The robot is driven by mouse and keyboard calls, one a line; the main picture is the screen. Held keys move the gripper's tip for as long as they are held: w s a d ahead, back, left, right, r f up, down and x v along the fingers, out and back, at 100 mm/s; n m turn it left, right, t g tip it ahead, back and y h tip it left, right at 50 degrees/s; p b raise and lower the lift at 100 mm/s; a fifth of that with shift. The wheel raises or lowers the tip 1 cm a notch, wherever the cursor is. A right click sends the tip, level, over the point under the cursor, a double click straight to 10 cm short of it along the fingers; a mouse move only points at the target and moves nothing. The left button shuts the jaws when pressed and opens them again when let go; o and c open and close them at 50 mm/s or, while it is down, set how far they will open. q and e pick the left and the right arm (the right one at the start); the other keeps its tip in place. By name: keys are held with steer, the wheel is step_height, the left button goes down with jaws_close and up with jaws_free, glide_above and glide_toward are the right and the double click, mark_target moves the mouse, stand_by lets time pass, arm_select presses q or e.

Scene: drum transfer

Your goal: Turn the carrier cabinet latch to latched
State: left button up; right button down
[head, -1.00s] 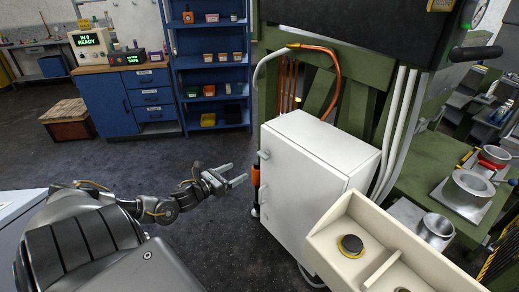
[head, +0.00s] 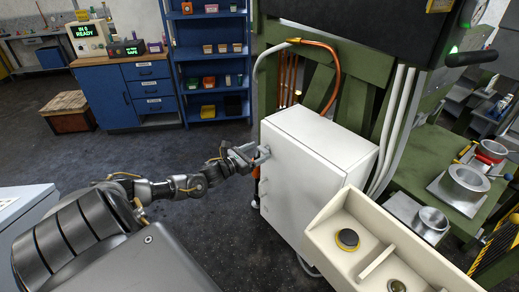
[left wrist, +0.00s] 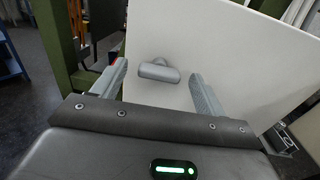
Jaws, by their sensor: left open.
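The white cabinet (head: 305,150) stands right of centre in the head view. Its pale door face fills much of the left wrist view (left wrist: 225,55). A grey latch handle (left wrist: 159,72) sits on that face, its bar lying roughly crosswise in the picture. My left gripper (head: 250,156) is at the cabinet's left side, by the upper part of the door. In the left wrist view its two fingers are spread, with the latch showing between and beyond them; no contact is visible. In the head view the gripper partly hides the latch area. My right gripper is out of view.
Blue drawers (head: 148,90) and shelves are at the back left. The floor left of the cabinet is clear.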

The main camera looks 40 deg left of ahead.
arm_select(q)
steer(key=shift+w+d, duration=0.15)
steer(key=shift+w, duration=0.65)
steer(key=shift+c, duration=0.3)
steer(key=c, duration=0.9)
